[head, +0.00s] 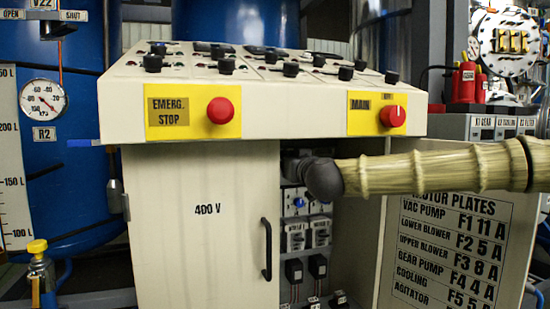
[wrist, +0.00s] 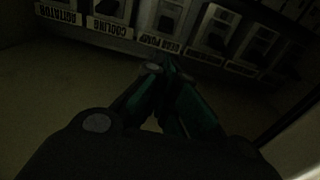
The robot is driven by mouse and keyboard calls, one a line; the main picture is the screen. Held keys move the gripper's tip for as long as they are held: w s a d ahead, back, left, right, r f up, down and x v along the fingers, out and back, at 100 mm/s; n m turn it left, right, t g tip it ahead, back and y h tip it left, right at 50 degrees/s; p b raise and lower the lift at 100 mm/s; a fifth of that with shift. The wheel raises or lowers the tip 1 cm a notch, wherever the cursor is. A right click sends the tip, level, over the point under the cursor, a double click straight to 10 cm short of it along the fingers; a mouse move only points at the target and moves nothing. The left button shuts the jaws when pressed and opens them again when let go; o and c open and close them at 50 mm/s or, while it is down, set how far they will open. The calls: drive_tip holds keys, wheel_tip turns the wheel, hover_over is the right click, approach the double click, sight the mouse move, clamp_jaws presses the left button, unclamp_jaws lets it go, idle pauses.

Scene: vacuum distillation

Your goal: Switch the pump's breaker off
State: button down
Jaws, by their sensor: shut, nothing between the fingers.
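The wrist view is dark and shows a row of breakers with upside-down labels: AGITATOR (wrist: 58,15), COOLING (wrist: 110,30), GEAR PUMP (wrist: 160,43). Further labels (wrist: 242,69) to the right are hard to read. My gripper (wrist: 166,66) is shut and empty, its tips close to the row near the GEAR PUMP label; I cannot tell whether they touch it. Lever positions are too dark to tell. In the head view my arm reaches into the open right half of the 400 V cabinet (head: 205,250), and the fingertips are hidden there.
The left cabinet door with its black handle (head: 267,250) is closed beside my wrist. The open right door carries a motor plates list (head: 450,245). The console above has an emergency stop (head: 220,111) and a red MAIN knob (head: 393,116). Lower devices (head: 318,266) sit below my wrist.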

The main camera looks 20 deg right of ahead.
drive_tip(key=w+b, duration=0.4)
drive_tip(key=w, duration=0.6)
drive_tip(key=shift+a, duration=0.2)
